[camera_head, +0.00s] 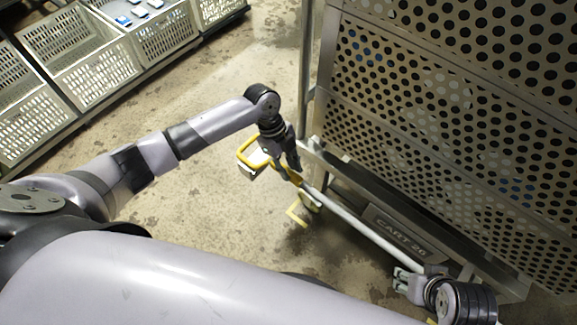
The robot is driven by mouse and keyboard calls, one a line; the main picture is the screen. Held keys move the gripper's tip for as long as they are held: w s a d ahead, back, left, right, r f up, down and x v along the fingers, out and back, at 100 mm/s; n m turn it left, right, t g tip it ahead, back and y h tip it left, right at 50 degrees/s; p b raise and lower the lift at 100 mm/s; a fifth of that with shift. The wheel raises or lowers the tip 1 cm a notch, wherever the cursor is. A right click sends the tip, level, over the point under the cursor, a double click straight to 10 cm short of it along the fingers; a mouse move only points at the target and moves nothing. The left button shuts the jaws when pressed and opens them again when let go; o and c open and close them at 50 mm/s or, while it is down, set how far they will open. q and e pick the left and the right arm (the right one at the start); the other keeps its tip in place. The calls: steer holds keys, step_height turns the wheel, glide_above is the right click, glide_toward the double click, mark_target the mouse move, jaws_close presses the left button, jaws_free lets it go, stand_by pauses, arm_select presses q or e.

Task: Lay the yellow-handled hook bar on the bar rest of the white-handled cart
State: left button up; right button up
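The yellow-handled hook bar (357,227) is a long pale rod slanting from upper left to lower right along the foot of the cart. Its yellow loop handle (248,150) is at the upper left. My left gripper (291,168) points down and appears shut on the bar just below the handle. My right gripper (402,283) is at the lower right, beside the bar's far end; whether it touches the bar or is open cannot be told. The perforated metal cart (400,222) carries a "CART 26" plate. I cannot make out its white handle or bar rest clearly.
Yellow bracket-like pieces (297,217) show low beside the bar. Grey slotted crates (95,72) stand in a row at the upper left, one holding small blue and white items. Bare concrete floor (225,70) lies between crates and cart.

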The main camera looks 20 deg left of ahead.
arm_select(q)
steer(key=o, duration=0.4)
steer(key=shift+s+f, duration=0.1)
steer(key=shift+f, duration=0.05)
steer(key=shift+a+r, duration=0.2)
steer(key=shift+r, duration=0.25)
steer(key=v, duration=1.1)
steer(key=shift+r, duration=0.15)
